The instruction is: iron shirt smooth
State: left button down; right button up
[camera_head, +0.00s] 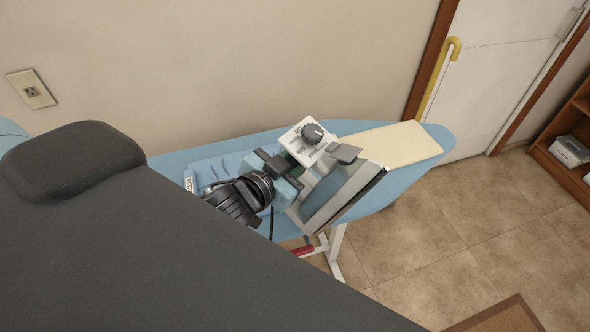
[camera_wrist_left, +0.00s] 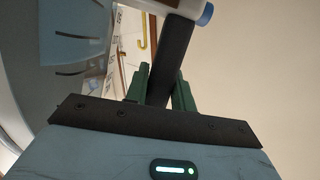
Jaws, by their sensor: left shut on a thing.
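The iron (camera_head: 345,192), grey and white with a dark dial, is held tilted above the ironing board (camera_head: 415,178). My left gripper (camera_head: 292,168) is shut on the iron's handle. In the left wrist view, its green fingers (camera_wrist_left: 160,88) close on the dark handle (camera_wrist_left: 172,60). A folded light-blue cloth (camera_head: 207,169), seemingly the shirt, lies on the board left of the iron. It is partly hidden by my left arm, so its creases are hard to judge. My right gripper is not in view.
A cream pad (camera_head: 408,143) lies on the board's right end. A beige wall stands close behind, with an outlet (camera_head: 31,90) at left. A white door (camera_head: 500,60) and a wooden shelf (camera_head: 570,165) are at right. Tiled floor is open in front.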

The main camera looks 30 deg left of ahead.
pick_arm(q)
jog(key=w+a+r+m+t+h, duration=0.1)
jog(key=w+a+r+m, duration=0.1)
jog(key=m, duration=0.5)
jog(key=w+a+r+m+t, duration=0.2)
jog(key=w+a+r+m, duration=0.1)
jog(key=w+a+m, duration=0.2)
jog(key=a+m, duration=0.2)
jog(key=m, duration=0.1)
jog(key=shift+w+r+h, duration=0.15)
jog(key=shift+w+h, duration=0.15)
jog(key=shift+h, duration=0.1)
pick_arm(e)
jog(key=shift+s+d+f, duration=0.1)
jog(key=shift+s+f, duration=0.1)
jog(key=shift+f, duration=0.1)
